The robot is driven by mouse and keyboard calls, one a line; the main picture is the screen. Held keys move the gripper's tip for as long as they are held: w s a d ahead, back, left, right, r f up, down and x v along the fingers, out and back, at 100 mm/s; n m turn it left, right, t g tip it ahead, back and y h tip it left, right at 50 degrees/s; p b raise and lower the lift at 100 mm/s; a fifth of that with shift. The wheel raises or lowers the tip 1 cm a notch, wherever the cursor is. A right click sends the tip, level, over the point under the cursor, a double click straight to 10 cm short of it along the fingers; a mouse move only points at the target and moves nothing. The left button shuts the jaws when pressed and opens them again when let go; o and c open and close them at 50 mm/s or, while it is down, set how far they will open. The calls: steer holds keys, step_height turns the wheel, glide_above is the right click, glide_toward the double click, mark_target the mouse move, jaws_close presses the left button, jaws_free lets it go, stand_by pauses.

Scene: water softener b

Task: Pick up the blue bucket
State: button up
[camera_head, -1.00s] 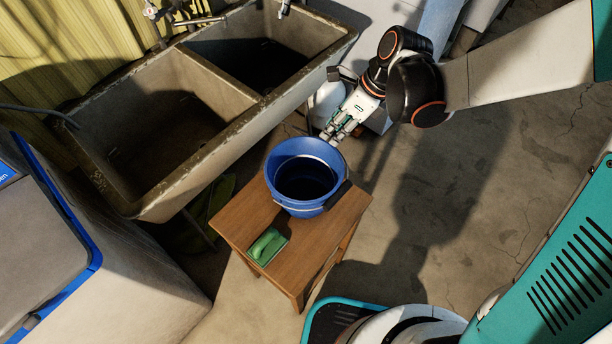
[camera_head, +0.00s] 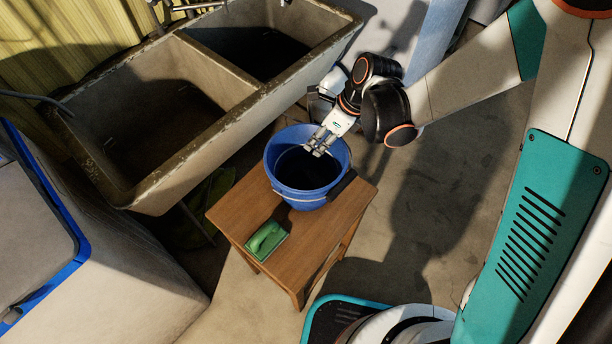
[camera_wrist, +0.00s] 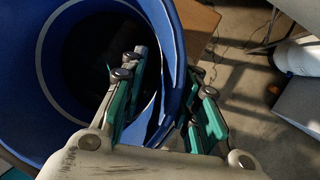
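The blue bucket (camera_head: 287,191) stands upright on a small wooden table (camera_head: 232,222), its dark inside facing up. A thin handle with a dark grip hangs at its front right side. My gripper (camera_head: 317,149) is at the bucket's far right rim. In the wrist view the bucket (camera_wrist: 178,60) fills the left and middle. My gripper's fingers (camera_wrist: 168,85) are apart, one inside the bucket and one outside, with the rim wall between them. I see no firm grip on the wall; the contact at the fingertips is hard to tell.
A green brush-like block (camera_head: 266,241) lies on the table's front left. A double stone sink (camera_head: 180,200) stands close behind and left. A white and blue cabinet (camera_head: 110,270) is at the left. Open concrete floor (camera_head: 440,190) lies to the right.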

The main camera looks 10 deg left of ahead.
steer(key=shift+r, duration=0.1)
steer(key=shift+c, duration=0.6)
jaws_close()
steer(key=shift+r, duration=0.15)
